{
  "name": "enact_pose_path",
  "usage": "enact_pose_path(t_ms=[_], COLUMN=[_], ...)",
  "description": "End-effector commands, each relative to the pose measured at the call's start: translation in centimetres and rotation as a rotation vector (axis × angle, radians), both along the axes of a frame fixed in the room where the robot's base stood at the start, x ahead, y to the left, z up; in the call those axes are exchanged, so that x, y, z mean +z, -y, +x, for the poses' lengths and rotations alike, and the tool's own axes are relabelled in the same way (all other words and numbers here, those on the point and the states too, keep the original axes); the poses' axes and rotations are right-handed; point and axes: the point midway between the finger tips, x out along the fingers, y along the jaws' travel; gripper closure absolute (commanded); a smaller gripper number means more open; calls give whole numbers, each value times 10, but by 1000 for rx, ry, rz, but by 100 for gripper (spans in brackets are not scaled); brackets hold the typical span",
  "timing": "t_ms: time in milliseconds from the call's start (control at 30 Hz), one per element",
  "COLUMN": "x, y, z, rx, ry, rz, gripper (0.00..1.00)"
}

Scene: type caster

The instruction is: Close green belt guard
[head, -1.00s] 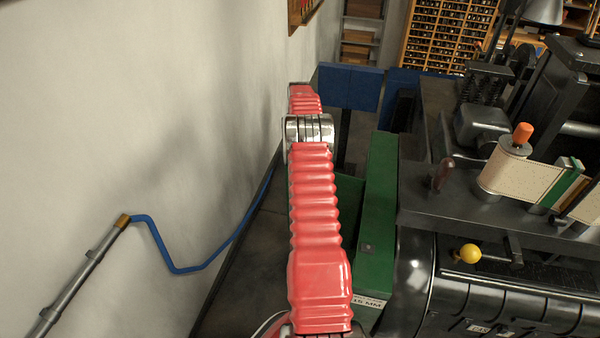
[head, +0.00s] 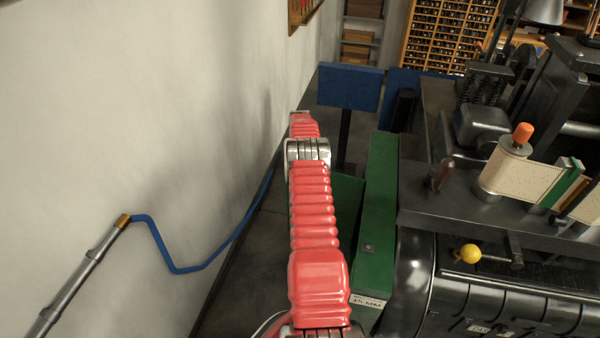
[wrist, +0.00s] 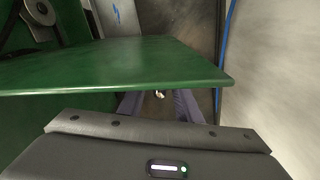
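The green belt guard (head: 378,220) is a long upright green housing left of the black machine in the head view. A darker green panel (head: 347,205) shows to its left, partly behind my red arm. In the wrist view a flat green panel (wrist: 120,68) stands out across the picture, with its free edge at the right. In the head view my arm hides the gripper.
A pale wall (head: 120,120) runs along the left, with a blue hose (head: 175,268) and grey pipe. Blue panels (head: 348,87) stand beyond my arm. The black machine (head: 480,200) fills the right. A wheel (wrist: 40,12) shows at upper left in the wrist view.

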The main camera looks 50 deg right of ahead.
Motion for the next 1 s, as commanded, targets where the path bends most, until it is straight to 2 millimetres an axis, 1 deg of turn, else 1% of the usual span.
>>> enact_pose_path(t_ms=[133, 567, 1000], x=[0, 1, 1], y=[0, 0, -1], z=[0, 1, 2], rx=[0, 0, 1], ry=[0, 1, 3], rz=[0, -1, -1], gripper=[69, 99, 100])
